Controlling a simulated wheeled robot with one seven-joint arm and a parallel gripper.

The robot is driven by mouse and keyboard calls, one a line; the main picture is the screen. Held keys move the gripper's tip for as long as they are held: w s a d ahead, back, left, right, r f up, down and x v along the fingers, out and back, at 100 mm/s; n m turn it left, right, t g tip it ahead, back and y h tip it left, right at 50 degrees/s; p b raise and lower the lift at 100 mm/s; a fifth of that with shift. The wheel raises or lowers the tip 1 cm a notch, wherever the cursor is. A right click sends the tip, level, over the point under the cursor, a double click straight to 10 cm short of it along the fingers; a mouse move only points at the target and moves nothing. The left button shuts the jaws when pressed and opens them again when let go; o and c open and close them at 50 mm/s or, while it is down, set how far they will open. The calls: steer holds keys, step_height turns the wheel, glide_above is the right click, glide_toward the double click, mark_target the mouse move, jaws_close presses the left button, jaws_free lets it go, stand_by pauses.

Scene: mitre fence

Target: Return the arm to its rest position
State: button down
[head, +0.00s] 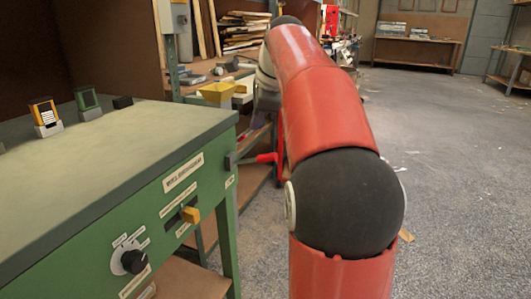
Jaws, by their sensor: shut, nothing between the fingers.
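My red arm (323,110) rises from the bottom of the head view, right of the green bench. It has a large dark round joint (345,200) low down and leans forward and to the left. Its far end bends at a small dark joint (286,20) near the top. A pale grey part (266,80) shows just behind it, possibly my wrist. My gripper's fingers are not visible; the arm or bench may hide them. I see nothing held.
A green bench (100,160) stands close on the left, with a knob (133,261), a yellow-tipped switch (190,214) and small boxed devices (46,117) on top. A red-handled lever (266,157) sticks out near its right corner. Cluttered shelves stand behind. The grey floor (455,160) is open on the right.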

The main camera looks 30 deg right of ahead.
stand_by(0.6)
steer(key=s+a+f+n, duration=0.5)
steer(key=s+a+n, duration=0.4)
steer(key=s+a, duration=0.15)
steer(key=s+a+f+n, duration=0.2)
steer(key=s+f+n, duration=0.4)
steer(key=s+f, duration=0.1)
steer(key=s+a+f+n, duration=0.3)
steer(key=s+f+n, duration=0.4)
steer(key=s+f, duration=0.1)
steer(key=shift+s+f+n+h, duration=0.25)
steer(key=shift+s+n+h, duration=0.05)
steer(key=shift+s+h, duration=0.1)
steer(key=shift+a, duration=0.1)
